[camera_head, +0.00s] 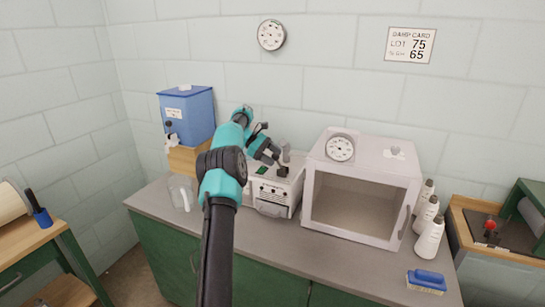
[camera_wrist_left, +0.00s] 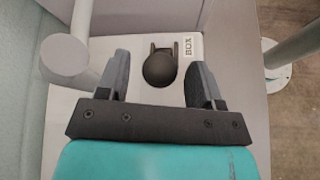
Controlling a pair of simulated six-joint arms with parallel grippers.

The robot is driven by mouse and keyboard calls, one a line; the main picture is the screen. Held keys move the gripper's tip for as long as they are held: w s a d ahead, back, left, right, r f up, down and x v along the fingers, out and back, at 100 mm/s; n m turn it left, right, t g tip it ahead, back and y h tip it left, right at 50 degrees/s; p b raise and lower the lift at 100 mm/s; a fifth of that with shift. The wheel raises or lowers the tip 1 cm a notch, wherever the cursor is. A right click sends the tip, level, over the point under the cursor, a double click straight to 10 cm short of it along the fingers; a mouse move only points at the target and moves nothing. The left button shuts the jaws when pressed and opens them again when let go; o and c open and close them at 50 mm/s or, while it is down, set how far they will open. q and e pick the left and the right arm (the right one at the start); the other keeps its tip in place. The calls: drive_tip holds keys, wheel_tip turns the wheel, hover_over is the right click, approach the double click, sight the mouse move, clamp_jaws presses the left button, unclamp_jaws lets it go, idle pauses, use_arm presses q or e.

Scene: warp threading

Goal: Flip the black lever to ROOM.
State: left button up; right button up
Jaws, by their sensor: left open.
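The black lever (camera_wrist_left: 160,68) shows its round knob in the left wrist view, with a dark bracket behind it on the pale top of a unit. A label reading BOX (camera_wrist_left: 190,47) is just right of the lever. No ROOM label is readable. In the head view the lever (camera_head: 282,171) stands on top of the white control unit (camera_head: 268,194). My left gripper (camera_head: 272,154) is over that unit, and it also shows in the left wrist view (camera_wrist_left: 159,78). It is open, with one finger on each side of the knob and visible gaps to both. My right gripper is not in view.
A pale post (camera_wrist_left: 67,55) rises close to the left finger. The white glass-fronted cabinet (camera_head: 410,190) stands right of the unit. A blue box (camera_head: 187,112) and a clear jug (camera_head: 180,193) are to the left. White bottles (camera_head: 428,235) and a blue brush (camera_head: 428,279) are at the right.

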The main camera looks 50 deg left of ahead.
use_arm(q)
drive_tip(key=shift+r, duration=1.75)
drive_tip(key=s+d+r, duration=0.1)
drive_tip(key=s+d, duration=0.8)
drive_tip(key=d, duration=0.3)
drive_tip(key=shift+s+d+r, duration=0.25)
drive_tip(key=shift+s+d, duration=0.1)
drive_tip(key=shift+s, duration=0.05)
drive_tip(key=shift+f, duration=0.1)
